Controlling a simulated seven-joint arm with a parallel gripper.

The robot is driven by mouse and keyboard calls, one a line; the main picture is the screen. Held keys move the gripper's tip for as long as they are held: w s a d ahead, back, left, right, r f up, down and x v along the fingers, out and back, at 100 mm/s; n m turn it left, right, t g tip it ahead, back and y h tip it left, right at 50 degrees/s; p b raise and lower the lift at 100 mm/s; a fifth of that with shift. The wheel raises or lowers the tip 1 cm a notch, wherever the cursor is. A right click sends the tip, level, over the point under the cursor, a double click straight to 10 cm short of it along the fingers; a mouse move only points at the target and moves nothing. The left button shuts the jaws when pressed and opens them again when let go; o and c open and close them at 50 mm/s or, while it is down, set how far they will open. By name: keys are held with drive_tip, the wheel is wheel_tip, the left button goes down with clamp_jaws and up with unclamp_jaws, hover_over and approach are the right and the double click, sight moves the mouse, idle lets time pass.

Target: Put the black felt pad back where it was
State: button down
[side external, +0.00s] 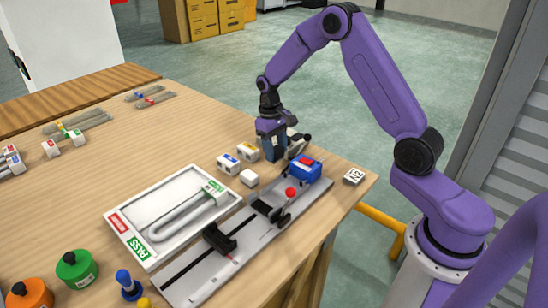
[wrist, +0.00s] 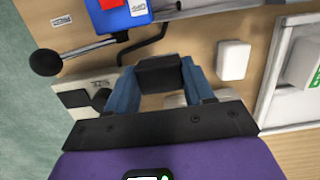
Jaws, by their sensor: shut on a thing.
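My gripper (side external: 271,152) is low over the back right part of the table, behind the blue box. In the wrist view its two blue fingers (wrist: 162,82) are shut on a dark block, the black felt pad (wrist: 161,72), which spans the gap between them. In the side view the fingers hide the pad, and I cannot tell whether it touches anything below.
A blue box with a red top (side external: 304,169) and a bent rod with a black ball (wrist: 45,62) are close by. A grey rail fixture (side external: 190,285) with black clamps and a white tray (side external: 118,218) lie in front. White blocks (side external: 228,164) stand left of my gripper.

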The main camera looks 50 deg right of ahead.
drive_tip(key=shift+w+f, duration=0.2)
drive_tip(key=shift+f, duration=0.05)
drive_tip(key=shift+w+f, duration=0.15)
drive_tip(key=shift+f, duration=1.55)
drive_tip(key=shift+f, duration=0.1)
drive_tip(key=shift+c, duration=2.1)
unclamp_jaws()
wheel_tip(320, 180, up, 12)
drive_tip(key=w, duration=0.1)
drive_tip(key=shift+w, duration=0.3)
